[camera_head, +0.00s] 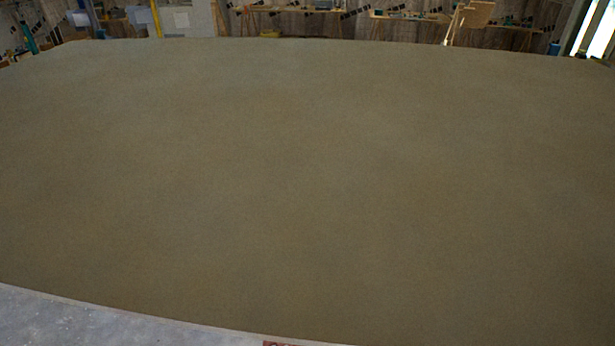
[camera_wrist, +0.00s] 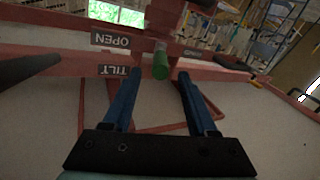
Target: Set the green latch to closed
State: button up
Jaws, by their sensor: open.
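In the wrist view, the green latch (camera_wrist: 160,63) is a short green cylinder on a reddish frame (camera_wrist: 60,58). My gripper (camera_wrist: 160,74) has two blue fingers, spread apart and reaching up toward the frame. The latch shows in the gap between the fingertips, with room on both sides. How far it is in depth I cannot tell. A dark label reading "OPEN" (camera_wrist: 111,40) is left of the latch, and one reading "TILT" (camera_wrist: 120,71) is below that. A smaller label (camera_wrist: 192,53) to the right is too small to read. The latch is not visible in the head view.
In the head view, a large plain brown surface (camera_head: 310,180) fills most of the picture. Grey floor (camera_head: 60,320) shows at the bottom left. Cluttered workbenches (camera_head: 490,38) stand along the back. In the wrist view, reddish bars run beside and behind my fingers.

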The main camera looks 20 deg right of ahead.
jog(key=shift+w+a+f+p, duration=0.1)
jog(key=shift+w+p, duration=0.2)
jog(key=shift+w, duration=1.05)
jog(key=shift+w+a+p, duration=0.1)
jog(key=shift+w+p, duration=0.15)
jog(key=shift+w, duration=1.05)
jog(key=shift+d, duration=0.1)
grip_shut()
